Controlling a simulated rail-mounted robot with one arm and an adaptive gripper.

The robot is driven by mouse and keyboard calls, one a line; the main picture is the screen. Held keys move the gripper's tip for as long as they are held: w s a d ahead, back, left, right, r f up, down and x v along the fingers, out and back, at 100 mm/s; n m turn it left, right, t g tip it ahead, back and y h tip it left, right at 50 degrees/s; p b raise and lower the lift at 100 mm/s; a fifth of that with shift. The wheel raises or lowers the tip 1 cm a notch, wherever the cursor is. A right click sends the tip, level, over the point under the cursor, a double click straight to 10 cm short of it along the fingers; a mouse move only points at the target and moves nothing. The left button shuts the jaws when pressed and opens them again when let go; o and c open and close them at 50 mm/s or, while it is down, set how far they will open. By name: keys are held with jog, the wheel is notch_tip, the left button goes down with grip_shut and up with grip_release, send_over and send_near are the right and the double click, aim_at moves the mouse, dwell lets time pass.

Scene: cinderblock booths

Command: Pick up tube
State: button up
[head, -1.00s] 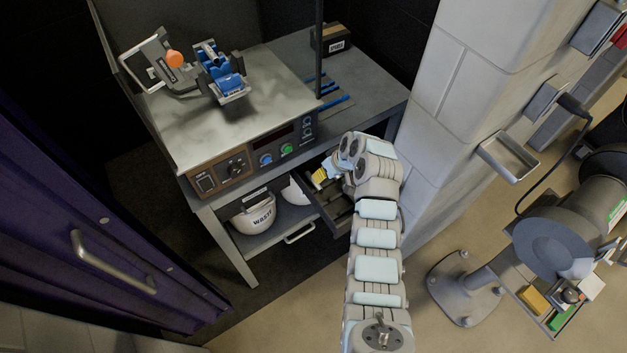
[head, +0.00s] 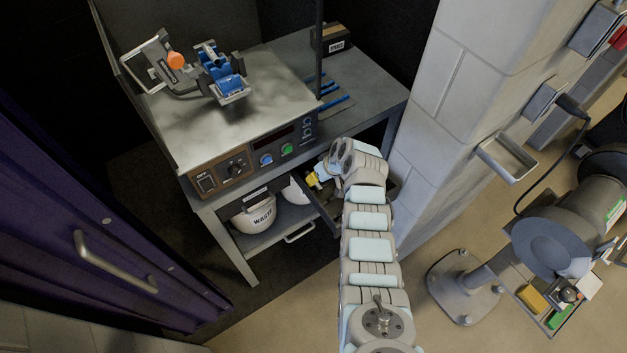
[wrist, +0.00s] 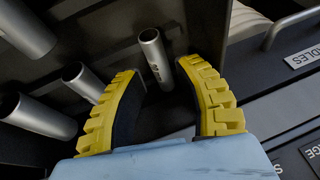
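Several grey metal tubes lie or stand in a dark open drawer in the wrist view. One short tube (wrist: 155,58) is between and just beyond the tips of my gripper (wrist: 160,82). Another tube (wrist: 84,82) is just left of the left finger. Two more tubes, one at the upper left (wrist: 25,28) and one at the lower left (wrist: 38,115), lie farther off. My gripper's yellow ribbed fingers are spread apart with a gap around the near tube. In the head view my gripper (head: 313,181) is over the drawer, and the tubes cannot be made out.
The open drawer (head: 322,212) sits under a grey workbench (head: 376,90). A control box with knobs (head: 245,158) stands above it. A cinderblock wall (head: 425,150) stands close on the right.

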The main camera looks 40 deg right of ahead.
jog(key=shift+w+f, duration=0.3)
jog(key=shift+f, duration=0.05)
jog(key=shift+x, duration=0.8)
grip_shut()
